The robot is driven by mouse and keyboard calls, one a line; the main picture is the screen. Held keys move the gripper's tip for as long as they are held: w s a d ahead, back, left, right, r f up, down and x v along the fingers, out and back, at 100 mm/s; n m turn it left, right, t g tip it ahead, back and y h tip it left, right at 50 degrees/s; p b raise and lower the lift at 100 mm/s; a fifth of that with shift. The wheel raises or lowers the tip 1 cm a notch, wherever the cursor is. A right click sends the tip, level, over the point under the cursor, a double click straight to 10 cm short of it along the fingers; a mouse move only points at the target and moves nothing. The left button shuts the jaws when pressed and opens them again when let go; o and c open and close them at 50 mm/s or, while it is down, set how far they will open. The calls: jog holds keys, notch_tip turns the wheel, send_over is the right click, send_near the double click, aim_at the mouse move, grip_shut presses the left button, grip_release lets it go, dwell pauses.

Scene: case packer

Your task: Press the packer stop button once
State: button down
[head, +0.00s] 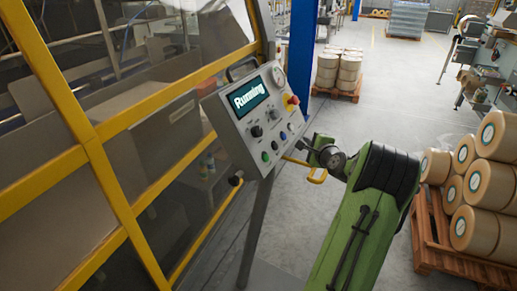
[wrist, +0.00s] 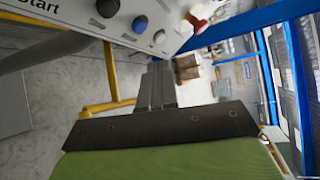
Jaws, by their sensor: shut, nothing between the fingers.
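The grey control panel (head: 240,122) stands on a post beside the yellow-framed machine, and its screen (head: 250,94) reads "Running". Its face carries a green button (head: 265,156), a blue button (head: 274,145), a pale button (head: 283,135), black knobs and a red mushroom button (head: 293,101) on yellow. In the wrist view the blue button (wrist: 140,24) and pale button (wrist: 159,36) show along the panel's edge, with a "Start" label at top left. I cannot read which button is marked stop. My gripper (head: 306,147) is shut and empty, just off the panel's lower right edge; its fingers (wrist: 157,85) point toward it.
A pallet of rolls (head: 475,205) stands at right, another pallet (head: 338,75) behind. A blue post (head: 301,50) rises behind the panel. The floor between is clear.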

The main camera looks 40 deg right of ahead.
aim_at(276, 146)
jog(key=shift+w+a, duration=0.1)
jog(key=w+a+f+b, duration=0.1)
jog(key=w+a+f, duration=0.1)
jog(key=w+f, duration=0.2)
jog(key=shift+w+f, duration=0.2)
jog(key=shift+w, duration=1.4)
jog(key=shift+a, duration=0.1)
dwell(0.9)
jog(key=shift+w+a+f+b, duration=0.1)
jog(key=shift+w+f+b, duration=0.15)
jog(key=shift+w+b, duration=0.1)
jog(key=shift+w+a+f, duration=0.15)
jog(key=shift+w, duration=0.15)
dwell(0.6)
jog(key=shift+s, duration=0.1)
jog(key=shift+s+d+r, duration=0.2)
jog(key=shift+s+r, duration=0.2)
jog(key=shift+s, duration=0.15)
